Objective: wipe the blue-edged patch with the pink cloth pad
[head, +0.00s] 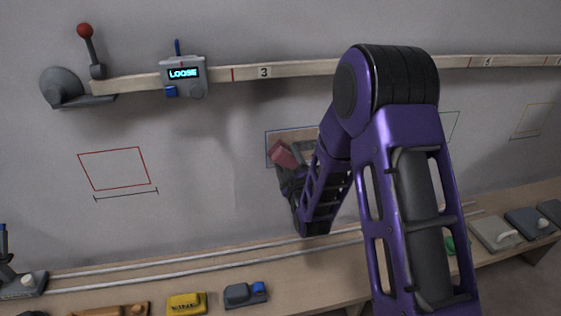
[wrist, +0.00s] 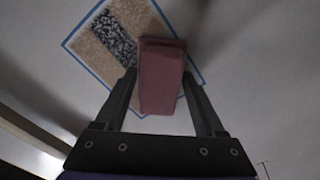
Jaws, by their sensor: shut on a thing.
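The blue-edged patch (wrist: 95,30) is on the upright wall. In the wrist view it has tan speckled areas and a dark grey speckled band across it. In the head view its blue outline (head: 267,148) shows left of my arm, which hides its right part. My gripper (wrist: 165,90) is shut on the pink cloth pad (wrist: 161,75), with one finger on each side. The pad also shows in the head view (head: 284,154), over the left part of the patch. I cannot tell whether the pad touches the wall.
A rail (head: 300,69) with a box reading "LOOSE" (head: 184,76) and a red-knobbed lever (head: 86,45) runs above the patch. A red-outlined area (head: 114,169) lies to the left. A bench (head: 225,268) below holds a yellow block (head: 186,303) and other blocks.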

